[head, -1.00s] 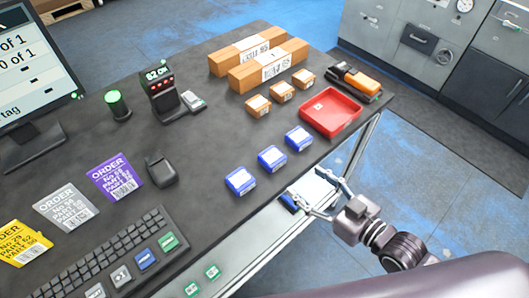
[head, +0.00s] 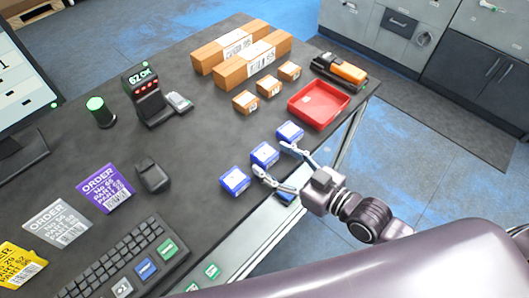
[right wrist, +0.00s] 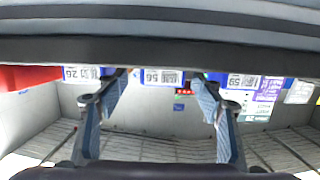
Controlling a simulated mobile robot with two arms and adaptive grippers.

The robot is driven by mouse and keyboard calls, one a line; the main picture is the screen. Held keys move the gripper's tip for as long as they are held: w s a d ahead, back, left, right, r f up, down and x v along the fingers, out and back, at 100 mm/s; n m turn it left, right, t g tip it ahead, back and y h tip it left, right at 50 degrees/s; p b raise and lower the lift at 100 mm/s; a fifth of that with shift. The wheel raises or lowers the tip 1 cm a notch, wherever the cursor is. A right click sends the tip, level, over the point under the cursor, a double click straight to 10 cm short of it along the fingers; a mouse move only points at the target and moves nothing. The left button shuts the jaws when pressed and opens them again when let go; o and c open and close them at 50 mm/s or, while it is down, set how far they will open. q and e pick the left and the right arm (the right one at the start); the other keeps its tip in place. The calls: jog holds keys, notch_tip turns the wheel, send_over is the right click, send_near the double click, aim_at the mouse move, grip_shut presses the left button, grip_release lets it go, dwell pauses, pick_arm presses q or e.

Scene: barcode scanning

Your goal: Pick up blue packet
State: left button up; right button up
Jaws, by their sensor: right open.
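Three small blue packets with white tops lie in a slanted row near the table's front right edge: a near one (head: 234,181), a middle one (head: 264,154) and a far one (head: 290,132). My right gripper (head: 274,160) is open and empty at the table edge, its fingertips spread just in front of the middle packet. In the right wrist view the middle packet (right wrist: 162,76) shows between the open fingers (right wrist: 160,88), with the other packets to either side. I cannot tell whether the fingers touch any packet. My left gripper is out of view.
A red tray (head: 319,104) stands beyond the packets. Small brown boxes (head: 245,102), long cartons (head: 250,68) and an orange-black device (head: 340,72) lie behind. A scanner stand (head: 145,95), order cards (head: 104,188) and a keyboard (head: 125,256) occupy the left. Bare table lies left of the packets.

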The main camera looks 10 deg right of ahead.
aim_at(272, 158)
jog(key=shift+r+x, duration=0.1)
jog(key=shift+x, duration=0.5)
jog(key=shift+r+x, duration=0.15)
jog(key=shift+x, duration=0.45)
jog(key=shift+w+a+f, duration=0.15)
jog(key=shift+w+a, duration=0.25)
jog(key=shift+c, duration=0.9)
jog(key=c, duration=1.2)
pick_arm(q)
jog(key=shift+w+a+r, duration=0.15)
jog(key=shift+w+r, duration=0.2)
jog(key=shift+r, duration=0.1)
pick_arm(e)
jog(key=shift+c, duration=0.2)
